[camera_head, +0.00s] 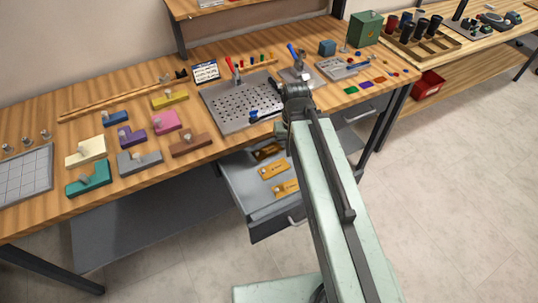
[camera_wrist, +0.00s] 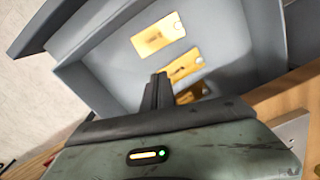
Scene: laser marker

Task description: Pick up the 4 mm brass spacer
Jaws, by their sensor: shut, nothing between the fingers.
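Three flat brass-coloured plates lie in an open grey drawer (camera_head: 240,190). In the head view they are a darker one (camera_head: 268,152) at the back, a middle one (camera_head: 273,170) and a front one (camera_head: 286,188). The wrist view shows one plate at the far side (camera_wrist: 158,36), one in the middle (camera_wrist: 184,67) and one partly hidden nearest my fingers (camera_wrist: 190,93). Their markings are too small to read, so I cannot tell which is the 4 mm spacer. My gripper (camera_wrist: 158,92) is shut and empty, its fingertips over the drawer. My arm hides part of the drawer in the head view.
The wooden bench (camera_head: 60,125) stands above the drawer, with a perforated metal plate (camera_head: 235,108) and several coloured blocks on it. The drawer's walls (camera_wrist: 225,30) rise around the plates. Open floor (camera_head: 460,200) lies to the right.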

